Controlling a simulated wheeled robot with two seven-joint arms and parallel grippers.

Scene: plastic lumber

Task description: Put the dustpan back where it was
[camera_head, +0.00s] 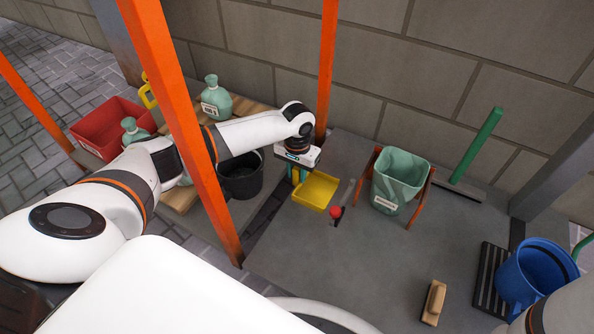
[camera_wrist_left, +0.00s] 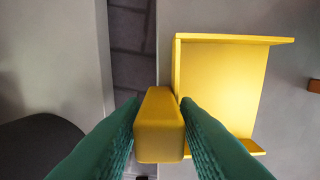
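The yellow dustpan (camera_head: 317,191) is in the middle of the head view, over the grey board surface beside a dark gap. In the left wrist view the dustpan's pan (camera_wrist_left: 222,85) lies to the right, with its thick yellow handle between my fingers. My left gripper (camera_head: 298,174) is at the handle end. Its green fingers (camera_wrist_left: 160,112) press against both sides of the handle, so it is shut on the dustpan. I cannot tell whether the pan touches the board. Only a white part of my right arm shows at the lower right; its gripper is out of view.
A black bucket (camera_head: 241,176) stands left of the dustpan. A red-tipped tool (camera_head: 337,212) lies just right of it, then a pale green bucket (camera_head: 398,184). A brush (camera_head: 433,302) and a blue bucket (camera_head: 535,273) are farther right. Orange posts (camera_head: 327,70) rise nearby.

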